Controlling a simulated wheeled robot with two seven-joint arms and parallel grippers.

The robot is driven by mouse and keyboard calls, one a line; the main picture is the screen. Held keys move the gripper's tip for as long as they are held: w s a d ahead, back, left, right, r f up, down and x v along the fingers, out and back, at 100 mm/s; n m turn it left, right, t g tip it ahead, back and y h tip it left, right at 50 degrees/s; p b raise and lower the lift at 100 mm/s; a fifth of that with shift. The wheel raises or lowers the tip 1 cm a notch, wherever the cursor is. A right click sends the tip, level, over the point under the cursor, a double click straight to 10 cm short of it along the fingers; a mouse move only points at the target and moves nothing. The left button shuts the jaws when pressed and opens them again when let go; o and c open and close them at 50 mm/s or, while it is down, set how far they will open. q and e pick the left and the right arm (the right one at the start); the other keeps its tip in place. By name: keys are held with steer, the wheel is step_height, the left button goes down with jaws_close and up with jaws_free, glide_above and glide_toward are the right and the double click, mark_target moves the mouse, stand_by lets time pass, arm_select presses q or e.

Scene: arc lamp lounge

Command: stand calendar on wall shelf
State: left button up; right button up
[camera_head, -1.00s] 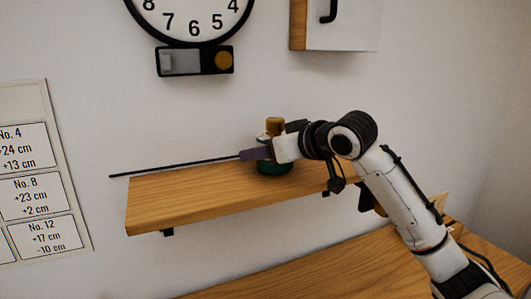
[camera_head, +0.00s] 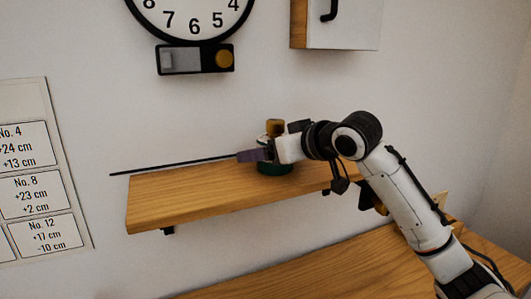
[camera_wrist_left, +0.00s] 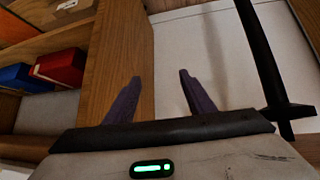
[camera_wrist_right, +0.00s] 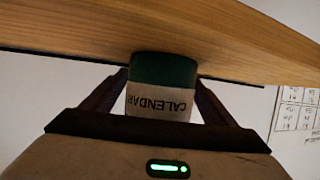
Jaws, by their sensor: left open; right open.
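The calendar (camera_head: 276,168) stands on the wooden wall shelf (camera_head: 190,195), with its dark green part low at the shelf. It is partly hidden by my right gripper (camera_head: 252,156) in the head view. In the right wrist view the calendar (camera_wrist_right: 160,100) shows its green part and a pale band lettered CALENDAR. There my right gripper (camera_wrist_right: 160,98) has one finger on each side of it, open. I cannot tell if either finger touches it. My left gripper (camera_wrist_left: 160,85) is open and empty in the left wrist view, outside the head view.
A wall clock (camera_head: 194,25) and a small dark box (camera_head: 195,60) hang above the shelf. A wall cabinet (camera_head: 340,25) is at upper right. A wooden surface (camera_head: 310,270) lies below. The shelf's left part is clear. Red (camera_wrist_left: 62,67) and blue (camera_wrist_left: 25,77) boxes lie near my left gripper.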

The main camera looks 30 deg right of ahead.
steer(key=b+v, duration=0.1)
steer(key=v, duration=1)
steer(key=shift+s+b, duration=0.15)
steer(key=shift+b, duration=0.15)
